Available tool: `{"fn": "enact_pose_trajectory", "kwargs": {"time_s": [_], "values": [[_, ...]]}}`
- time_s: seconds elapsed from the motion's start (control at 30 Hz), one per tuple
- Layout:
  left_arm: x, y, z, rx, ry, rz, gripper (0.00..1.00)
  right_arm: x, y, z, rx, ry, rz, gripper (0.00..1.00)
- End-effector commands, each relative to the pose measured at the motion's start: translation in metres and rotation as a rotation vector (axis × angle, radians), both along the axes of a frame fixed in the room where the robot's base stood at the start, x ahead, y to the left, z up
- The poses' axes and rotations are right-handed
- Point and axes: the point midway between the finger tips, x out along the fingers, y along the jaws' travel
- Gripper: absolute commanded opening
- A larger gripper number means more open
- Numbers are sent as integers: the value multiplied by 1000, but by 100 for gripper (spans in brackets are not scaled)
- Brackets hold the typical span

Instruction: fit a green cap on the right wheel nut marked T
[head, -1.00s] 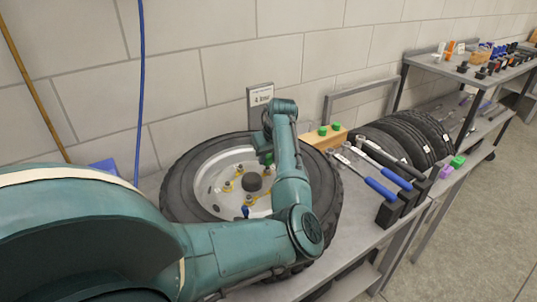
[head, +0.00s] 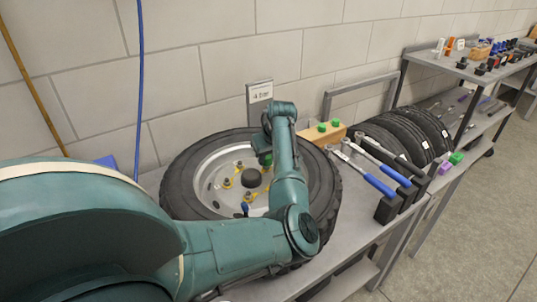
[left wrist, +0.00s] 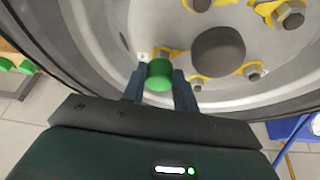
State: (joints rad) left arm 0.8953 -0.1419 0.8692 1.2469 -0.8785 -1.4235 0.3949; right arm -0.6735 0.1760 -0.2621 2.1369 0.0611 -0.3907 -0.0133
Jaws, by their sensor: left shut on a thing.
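The wheel (head: 190,152) lies flat on the bench, with a grey rim, a dark hub and several nuts with yellow pointers. My left gripper (head: 265,158) is over the right part of the rim. In the left wrist view its fingers (left wrist: 159,85) are shut on a green cap (left wrist: 159,75). A small pale tag (left wrist: 143,57) shows beside the cap; its letter is not legible. The nut under the cap is hidden, so I cannot tell whether the cap touches it. Other bare nuts (left wrist: 254,72) show nearby. My right gripper is not in view.
A wooden block (head: 312,137) with green caps (head: 322,127) stands behind the wheel. Blue-handled wrenches (head: 380,187) on black supports and upright tyres (head: 405,135) are to the right. A small sign (head: 260,92) stands at the wall.

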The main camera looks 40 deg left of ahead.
Motion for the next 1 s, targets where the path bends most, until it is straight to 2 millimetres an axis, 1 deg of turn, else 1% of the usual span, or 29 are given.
{"fn": "enact_pose_trajectory", "kwargs": {"time_s": [0.5, 0.8, 0.83, 1.0], "values": [[0, 0, -18, 0, 0, 1, 8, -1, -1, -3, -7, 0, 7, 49], [0, 0, -20, 0, 0, 1, 8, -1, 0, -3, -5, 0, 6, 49], [0, 0, -20, 0, 0, 1, 32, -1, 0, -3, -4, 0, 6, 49], [0, 0, -19, 0, 0, 1, 45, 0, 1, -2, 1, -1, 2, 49]]}}
